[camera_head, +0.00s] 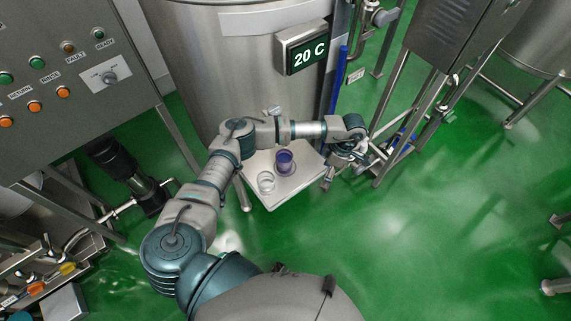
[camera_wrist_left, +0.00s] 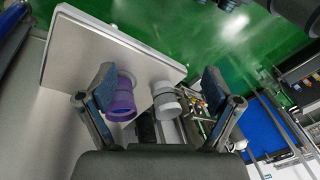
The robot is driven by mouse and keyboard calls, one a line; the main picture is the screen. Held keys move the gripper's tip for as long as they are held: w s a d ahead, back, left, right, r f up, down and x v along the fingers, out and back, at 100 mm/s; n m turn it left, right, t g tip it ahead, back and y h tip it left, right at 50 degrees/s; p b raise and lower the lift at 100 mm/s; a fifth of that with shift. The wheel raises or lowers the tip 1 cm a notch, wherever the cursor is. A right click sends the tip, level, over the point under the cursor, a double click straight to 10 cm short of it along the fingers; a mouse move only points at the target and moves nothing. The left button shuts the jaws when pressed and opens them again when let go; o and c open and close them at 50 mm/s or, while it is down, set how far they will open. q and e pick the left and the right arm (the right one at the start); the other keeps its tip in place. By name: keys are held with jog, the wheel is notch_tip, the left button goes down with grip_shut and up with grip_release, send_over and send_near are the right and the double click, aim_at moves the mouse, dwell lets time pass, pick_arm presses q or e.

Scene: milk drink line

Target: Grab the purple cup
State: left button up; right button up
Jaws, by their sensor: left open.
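The purple cup (camera_head: 284,163) stands upright on a pale square tray (camera_head: 282,198) in front of the steel tank in the head view. In the left wrist view the purple cup (camera_wrist_left: 122,103) appears between the fingers, close to the left one. My left gripper (camera_head: 342,177) is at the right side of the tray, open and apart from the cup. Its two fingers also show in the left wrist view (camera_wrist_left: 158,90), with nothing held. My right gripper is not in view.
A clear cup (camera_head: 265,182) stands on the tray to the lower left of the purple one. The steel tank (camera_head: 215,75) rises behind the tray. Metal legs and pipes (camera_head: 392,145) stand right of my gripper. Green floor (camera_head: 440,235) is open at the lower right.

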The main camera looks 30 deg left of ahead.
pick_arm(q)
jog(key=w+a+r+t+y, duration=0.2)
jog(key=w+a+r+y, duration=0.1)
jog(key=a+r+y, duration=0.4)
jog(key=h+b, duration=0.1)
jog(key=h, duration=0.1)
send_near(286, 158)
notch_tip(286, 158, up, 3)
jog(key=s+d, duration=0.2)
jog(key=s, duration=0.1)
jog(key=shift+m, duration=0.4)
jog(key=x, duration=0.3)
jog(key=a+x, duration=0.1)
jog(key=x, duration=0.1)
jog(key=shift+w+a+b, duration=0.15)
jog(key=shift+b, duration=0.15)
jog(key=x, duration=0.3)
jog(key=shift+w+a+f+p, duration=0.1)
jog(key=shift+a+f+p, duration=0.2)
jog(key=shift+f, duration=0.35)
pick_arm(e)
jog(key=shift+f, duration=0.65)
